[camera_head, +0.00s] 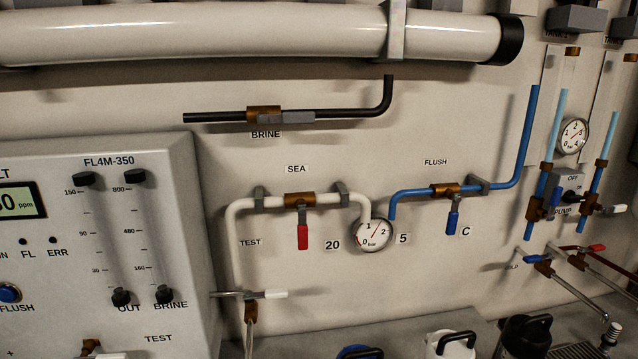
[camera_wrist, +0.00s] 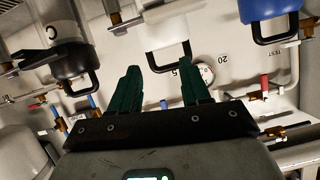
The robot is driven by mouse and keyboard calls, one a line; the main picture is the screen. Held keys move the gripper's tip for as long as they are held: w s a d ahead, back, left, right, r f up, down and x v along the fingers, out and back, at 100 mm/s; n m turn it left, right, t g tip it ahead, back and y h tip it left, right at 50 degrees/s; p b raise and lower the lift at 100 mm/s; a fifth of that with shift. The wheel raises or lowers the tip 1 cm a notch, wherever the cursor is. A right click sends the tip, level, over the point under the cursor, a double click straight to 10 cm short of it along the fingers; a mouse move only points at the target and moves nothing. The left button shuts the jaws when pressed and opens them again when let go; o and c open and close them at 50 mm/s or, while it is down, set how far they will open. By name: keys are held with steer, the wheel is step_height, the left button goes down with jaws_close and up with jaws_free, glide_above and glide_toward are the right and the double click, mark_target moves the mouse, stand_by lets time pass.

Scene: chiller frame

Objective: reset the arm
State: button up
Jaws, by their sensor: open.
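My gripper (camera_wrist: 160,72) shows in the wrist view, with two dark green fingers spread apart and nothing between them. It is not visible in the head view. The wrist view is turned over, with the containers at the top and the valve panel behind and below them. The fingers point up the picture towards a white container (camera_wrist: 164,22) with a black handle. I cannot tell the distance between them. The arm itself does not show in the head view.
In the wrist view, a black container (camera_wrist: 68,58) is at left and a blue one (camera_wrist: 268,10) at upper right. In the head view, the wall carries a red-handled SEA valve (camera_head: 303,236), a blue-handled FLUSH valve (camera_head: 452,222) and a gauge (camera_head: 374,234).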

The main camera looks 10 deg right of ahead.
steer(key=s+a+f+g, duration=0.2)
steer(key=s+f+g, duration=0.4)
steer(key=s+f, duration=0.5)
steer(key=s+a+f+g+h, duration=0.1)
steer(key=s+a+f+g, duration=0.2)
steer(key=s+f+g, duration=0.3)
steer(key=s+f, duration=0.5)
steer(key=s, duration=0.1)
steer(key=shift+s, duration=0.35)
steer(key=shift+a, duration=0.1)
